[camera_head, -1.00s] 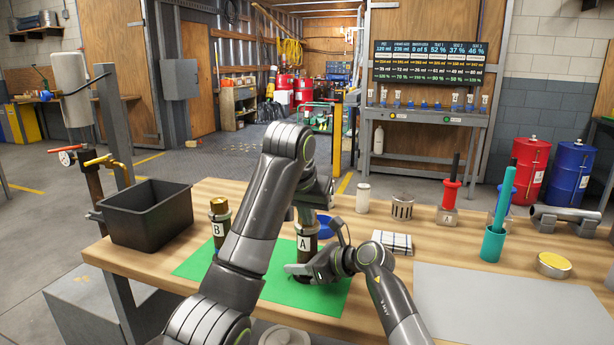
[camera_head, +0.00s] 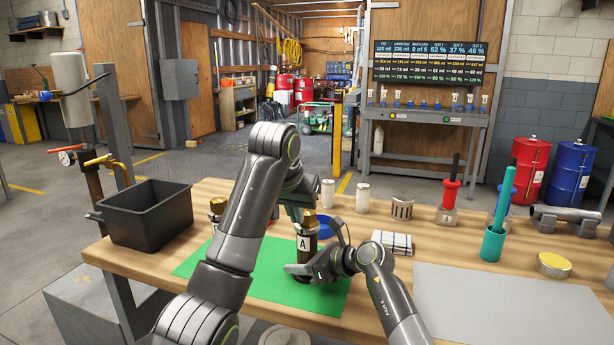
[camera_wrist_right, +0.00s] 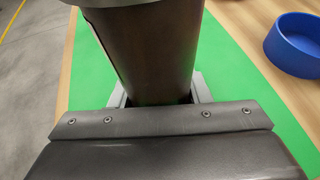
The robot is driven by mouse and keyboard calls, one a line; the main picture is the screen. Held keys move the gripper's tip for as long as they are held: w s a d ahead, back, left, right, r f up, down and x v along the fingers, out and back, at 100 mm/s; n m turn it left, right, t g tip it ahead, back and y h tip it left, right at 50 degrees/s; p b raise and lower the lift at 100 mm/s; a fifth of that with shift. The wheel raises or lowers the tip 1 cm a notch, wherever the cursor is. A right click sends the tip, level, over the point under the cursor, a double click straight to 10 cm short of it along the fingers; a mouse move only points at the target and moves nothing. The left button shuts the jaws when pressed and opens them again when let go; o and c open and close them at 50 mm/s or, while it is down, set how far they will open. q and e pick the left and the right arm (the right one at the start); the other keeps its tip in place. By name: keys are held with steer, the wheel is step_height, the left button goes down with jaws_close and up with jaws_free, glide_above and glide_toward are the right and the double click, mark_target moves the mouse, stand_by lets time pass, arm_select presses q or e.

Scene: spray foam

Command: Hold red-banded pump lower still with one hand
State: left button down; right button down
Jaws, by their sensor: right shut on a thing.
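A dark brown cylinder labelled A (camera_head: 305,243), with a brass-coloured top, stands upright on the green mat (camera_head: 262,283). My right gripper (camera_head: 308,268) is shut around its lower part. The right wrist view shows the brown body (camera_wrist_right: 155,50) between my right gripper's jaws (camera_wrist_right: 158,95). I cannot make out a red band on it. My left gripper (camera_head: 298,208) is just above and left of the top of A, partly hidden behind its own arm, so its jaws are unclear. A similar cylinder (camera_head: 217,208) stands to the left, mostly hidden by my left arm.
A black bin (camera_head: 150,222) stands at the left. A blue bowl (camera_head: 325,227) sits behind A. Two white canisters, a metal mesh cup (camera_head: 402,207), a folded cloth (camera_head: 392,241), a red-collared bottle (camera_head: 449,196) and a teal cup (camera_head: 492,245) stand rightward. The grey mat (camera_head: 510,300) is bare.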

arm_select(q)
steer(key=shift+w+a, duration=0.1)
steer(key=shift+a, duration=0.05)
stand_by(0.3)
steer(key=shift+s+a, duration=0.2)
steer(key=shift+s, duration=0.1)
step_height(320, 180, up, 6)
stand_by(0.5)
steer(key=shift+s+d+f, duration=0.1)
steer(key=shift+d+f, duration=0.35)
steer(key=shift+f, duration=0.55)
steer(key=shift+s+d+f, duration=0.15)
steer(key=shift+d+f, duration=0.25)
steer(key=shift+f, duration=0.6)
steer(key=shift+s+d+f, duration=0.1)
steer(key=shift+d+f, duration=0.35)
steer(key=shift+f, duration=0.55)
